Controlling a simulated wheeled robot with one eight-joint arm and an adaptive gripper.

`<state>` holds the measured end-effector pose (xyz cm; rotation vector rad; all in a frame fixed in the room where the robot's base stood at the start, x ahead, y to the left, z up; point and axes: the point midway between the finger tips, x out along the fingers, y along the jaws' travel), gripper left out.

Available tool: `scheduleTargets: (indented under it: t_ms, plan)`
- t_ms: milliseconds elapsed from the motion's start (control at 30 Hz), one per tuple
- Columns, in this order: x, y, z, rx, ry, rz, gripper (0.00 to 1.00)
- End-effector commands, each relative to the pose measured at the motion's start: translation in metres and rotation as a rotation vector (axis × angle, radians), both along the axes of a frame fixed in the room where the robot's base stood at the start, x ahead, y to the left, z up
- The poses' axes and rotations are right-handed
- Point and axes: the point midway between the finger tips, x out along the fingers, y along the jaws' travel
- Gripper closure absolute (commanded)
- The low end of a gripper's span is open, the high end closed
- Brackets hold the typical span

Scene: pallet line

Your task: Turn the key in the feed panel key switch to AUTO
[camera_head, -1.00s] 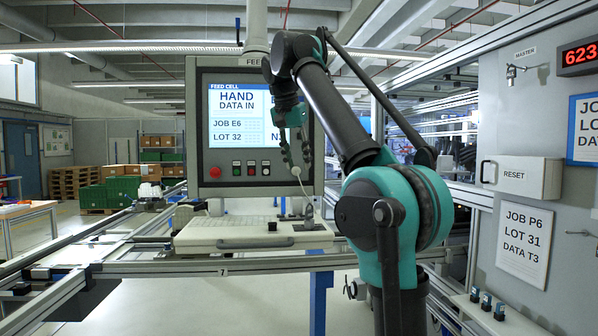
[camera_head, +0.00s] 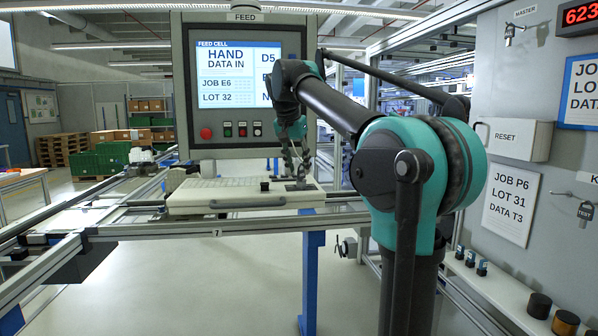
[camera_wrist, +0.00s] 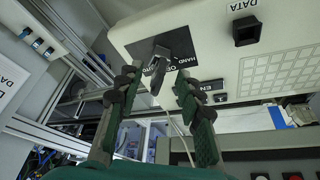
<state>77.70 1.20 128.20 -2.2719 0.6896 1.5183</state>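The feed panel (camera_head: 240,165) has a screen (camera_head: 238,76) reading HAND, DATA IN, JOB E6, LOT 32. Below it is a pale console (camera_head: 240,203) with the key switch (camera_head: 300,186) at its right end. In the wrist view the key switch is a dark plate (camera_wrist: 180,42) with a HAND label and another label partly covered. A grey key (camera_wrist: 158,72) stands out from it towards my gripper. My gripper (camera_wrist: 154,84) is open, one finger on each side of the key's end, with gaps visible. In the head view my gripper (camera_head: 296,168) is just above the switch.
A DATA socket (camera_wrist: 246,30) and a keypad (camera_wrist: 278,72) are on the console near the switch. A red button (camera_head: 206,133) is on the panel. At right are a RESET box (camera_head: 516,139), a MASTER key (camera_head: 510,35) and a TEST key (camera_head: 585,211) on the wall.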

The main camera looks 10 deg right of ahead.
Motion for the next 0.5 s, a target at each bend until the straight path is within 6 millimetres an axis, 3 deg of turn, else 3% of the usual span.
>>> scheduleTargets:
  t_ms: [200,500]
  plan:
    - [0.006,-0.004,-0.017,0.000,0.000,-0.001,0.64]
    - [0.007,-0.004,-0.020,0.001,-0.001,0.000,0.64]
